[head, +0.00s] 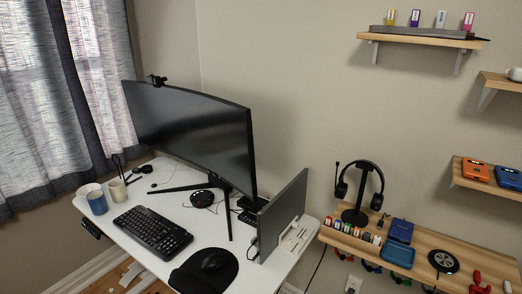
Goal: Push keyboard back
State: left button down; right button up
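The black keyboard (153,231) lies flat on the white desk (205,236), near its front edge, between the mugs and the mouse pad. It is seen whole, with open desk surface behind it toward the monitor stand. Neither my left nor my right gripper shows in the head view, and nothing touches the keyboard.
A large curved monitor (190,128) stands behind the keyboard. A blue mug (97,204) and a pale mug (117,191) stand left of it. A black mouse pad (193,275) with a mouse (215,260) lies right, near a smaller upright screen (282,215).

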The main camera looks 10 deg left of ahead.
aim_at(161, 237)
jog(key=i+j, duration=0.1)
jog(key=j, duration=0.75)
jog(key=i+j, duration=0.1)
jog(key=j, duration=1.65)
jog(key=i+l+z, duration=0.05)
jog(key=i, duration=0.05)
